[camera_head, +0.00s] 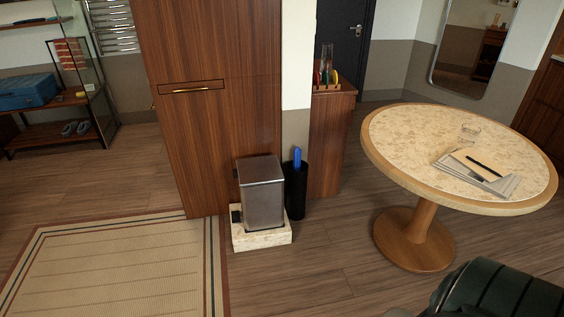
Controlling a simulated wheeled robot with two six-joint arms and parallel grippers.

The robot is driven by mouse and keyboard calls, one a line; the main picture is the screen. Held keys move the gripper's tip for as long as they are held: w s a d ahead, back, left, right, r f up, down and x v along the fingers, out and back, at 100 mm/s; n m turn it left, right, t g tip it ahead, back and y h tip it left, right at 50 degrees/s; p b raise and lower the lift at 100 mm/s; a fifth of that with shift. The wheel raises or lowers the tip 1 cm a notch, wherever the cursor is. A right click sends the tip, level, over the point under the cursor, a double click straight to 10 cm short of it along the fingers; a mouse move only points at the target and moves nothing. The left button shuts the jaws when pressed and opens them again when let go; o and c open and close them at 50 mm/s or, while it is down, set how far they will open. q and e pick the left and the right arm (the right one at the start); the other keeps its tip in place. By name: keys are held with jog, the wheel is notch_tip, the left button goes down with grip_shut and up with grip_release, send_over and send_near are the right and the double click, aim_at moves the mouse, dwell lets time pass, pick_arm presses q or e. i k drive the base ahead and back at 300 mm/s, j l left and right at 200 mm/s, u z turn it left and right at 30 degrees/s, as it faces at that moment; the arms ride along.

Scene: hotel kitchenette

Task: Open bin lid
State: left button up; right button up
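A grey metal bin (263,199) with a boxy body stands upright on a low pale stone block (262,239) in the middle of the camera_head view. Its flat lid (260,169) appears shut on top. A small dark part (236,214) sits at the bin's lower left. Neither of my grippers shows in this view.
A black cylinder with a blue umbrella (296,188) stands just right of the bin. A tall wooden cabinet (212,110) is behind it. A round table (385,165) and a dark green chair (500,292) are at right. A striped rug (115,275) lies at left, with open floor in front.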

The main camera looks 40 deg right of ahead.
aim_at(264, 170)
jog(key=i+j+z, duration=0.2)
jog(key=j+z, duration=0.25)
jog(key=i+j+z, duration=0.1)
jog(key=j+z, duration=0.8)
jog(key=j, duration=0.2)
jog(key=i+j+z, duration=0.1)
jog(key=i, duration=0.2)
jog(key=i+j+z, duration=0.1)
jog(key=i, duration=0.2)
